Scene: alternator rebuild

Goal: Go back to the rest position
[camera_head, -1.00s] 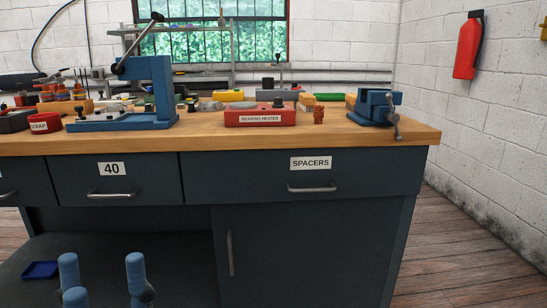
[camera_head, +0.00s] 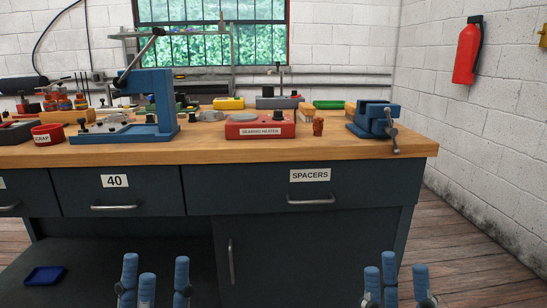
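My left gripper (camera_head: 156,275) rises from the bottom edge of the head view, left of the middle. Its blue fingers stand upright and apart, with nothing seen between them. My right gripper (camera_head: 395,278) rises from the bottom edge right of the middle. Its blue fingers are also upright, spread and empty. Both grippers appear in front of the workbench, below its wooden top (camera_head: 350,149). Their lower parts are cut off by the picture edge.
The bench front has a closed drawer marked SPACERS (camera_head: 311,190) and one marked 40 (camera_head: 115,195). On top are a blue press (camera_head: 152,100), a red bearing heater (camera_head: 260,126) and a blue vise (camera_head: 373,122). A blue tray (camera_head: 45,275) lies on the lower shelf.

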